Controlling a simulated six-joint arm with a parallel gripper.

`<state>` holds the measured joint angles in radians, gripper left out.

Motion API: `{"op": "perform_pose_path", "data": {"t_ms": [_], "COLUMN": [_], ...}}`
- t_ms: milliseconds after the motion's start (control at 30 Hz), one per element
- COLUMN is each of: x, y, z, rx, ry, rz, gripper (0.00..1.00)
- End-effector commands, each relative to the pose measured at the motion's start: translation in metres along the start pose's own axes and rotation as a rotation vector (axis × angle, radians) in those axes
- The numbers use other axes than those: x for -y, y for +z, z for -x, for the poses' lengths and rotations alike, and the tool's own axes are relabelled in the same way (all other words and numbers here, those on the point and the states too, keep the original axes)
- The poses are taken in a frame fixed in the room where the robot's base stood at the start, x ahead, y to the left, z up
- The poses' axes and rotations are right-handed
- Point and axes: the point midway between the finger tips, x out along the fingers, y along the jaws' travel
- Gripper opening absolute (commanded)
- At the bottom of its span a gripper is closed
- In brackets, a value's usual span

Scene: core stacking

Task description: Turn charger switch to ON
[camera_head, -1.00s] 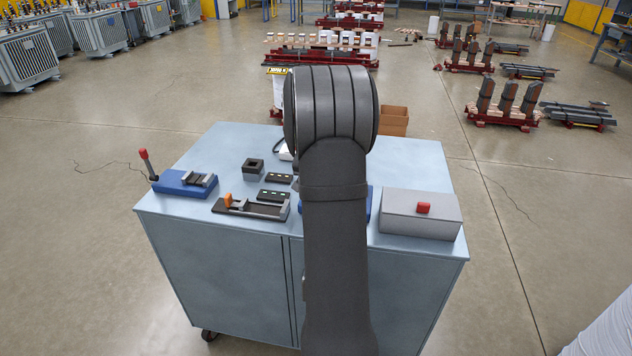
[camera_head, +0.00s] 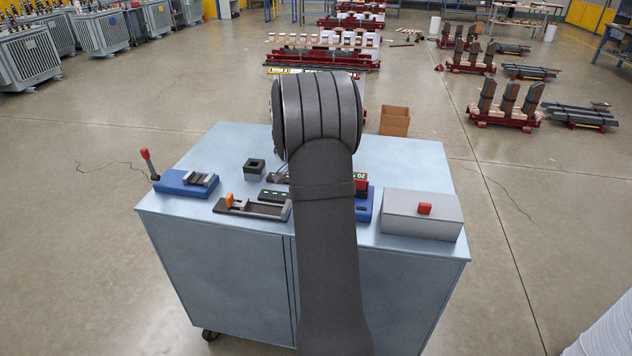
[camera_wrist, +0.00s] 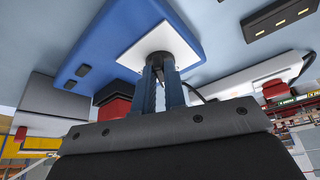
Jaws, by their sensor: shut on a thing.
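The fingers hide part of the knob, and I cannot read any ON or OFF mark. My arm hides the gripper in the head view.
A grey box with a red button (camera_head: 424,208) stands to the right. To the left are a blue fixture with a red-knobbed lever (camera_head: 185,183), a black fixture with an orange part (camera_head: 250,208) and a small black square block (camera_head: 254,166). A cable (camera_wrist: 200,97) runs near the fingers.

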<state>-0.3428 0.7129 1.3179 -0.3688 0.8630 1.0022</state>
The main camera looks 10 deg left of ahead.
Motion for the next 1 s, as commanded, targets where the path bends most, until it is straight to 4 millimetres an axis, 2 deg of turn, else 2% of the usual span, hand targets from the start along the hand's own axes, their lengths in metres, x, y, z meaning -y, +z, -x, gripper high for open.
{"op": "perform_pose_path", "data": {"t_ms": [1000], "x": [0.016], "y": [-0.007], "z": [-0.003], "rx": [0.001], "ry": [0.355], "rz": [-0.858], "gripper": [0.0]}}
